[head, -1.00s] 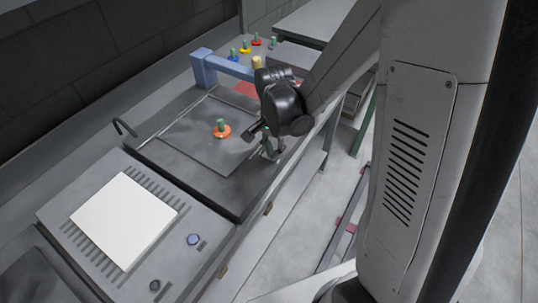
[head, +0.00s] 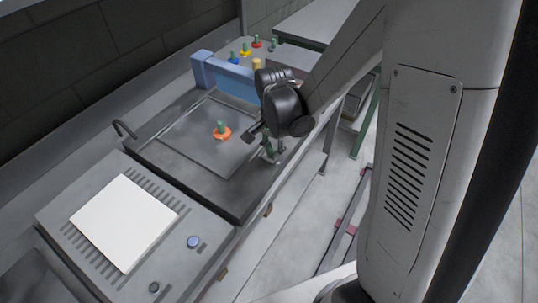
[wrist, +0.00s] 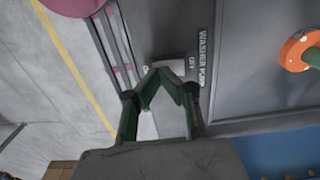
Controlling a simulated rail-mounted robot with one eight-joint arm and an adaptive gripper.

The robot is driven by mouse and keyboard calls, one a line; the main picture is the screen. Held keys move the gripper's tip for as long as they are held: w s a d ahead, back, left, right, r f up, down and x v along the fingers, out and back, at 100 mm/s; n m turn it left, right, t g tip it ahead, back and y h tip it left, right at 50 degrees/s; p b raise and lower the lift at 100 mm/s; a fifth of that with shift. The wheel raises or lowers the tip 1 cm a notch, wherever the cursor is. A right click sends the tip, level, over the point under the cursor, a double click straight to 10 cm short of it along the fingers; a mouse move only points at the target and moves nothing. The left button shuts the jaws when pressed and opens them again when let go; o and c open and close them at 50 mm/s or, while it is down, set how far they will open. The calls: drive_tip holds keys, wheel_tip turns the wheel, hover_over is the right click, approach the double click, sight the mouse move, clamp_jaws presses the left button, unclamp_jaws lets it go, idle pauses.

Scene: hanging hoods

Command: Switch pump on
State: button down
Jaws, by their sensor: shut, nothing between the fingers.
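A dark panel in the wrist view carries the words WASHER PUMP. Beside the lettering is a pale switch (wrist: 172,70), with On at its left and OFF at its right. My gripper (wrist: 167,74) has its green fingers meeting in a point right at the switch, with nothing between them. The fingertips partly cover the switch, so I cannot tell its position or whether they touch it. In the head view my gripper (head: 270,153) is at the right front edge of the dark washer unit (head: 160,160); the switch is hidden there.
An orange-based knob with a green handle (head: 222,131) stands on the washer top. A blue block (head: 235,80) lies behind it, with several coloured knobs farther back. A white plate (head: 122,222) sits on the nearer unit. Open floor (head: 290,245) lies to the right.

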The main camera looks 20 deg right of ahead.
drive_tip(key=shift+r+p, duration=1.65)
drive_tip(key=shift+r, duration=1.3)
drive_tip(key=shift+r, duration=0.1)
drive_tip(key=s+r+n+t+b, duration=0.1)
drive_tip(key=s+r+n+t, duration=0.6)
drive_tip(key=s+r+n, duration=0.3)
drive_tip(key=v, duration=0.6)
drive_tip(key=shift+r+b, duration=0.35)
drive_tip(key=shift+r, duration=0.2)
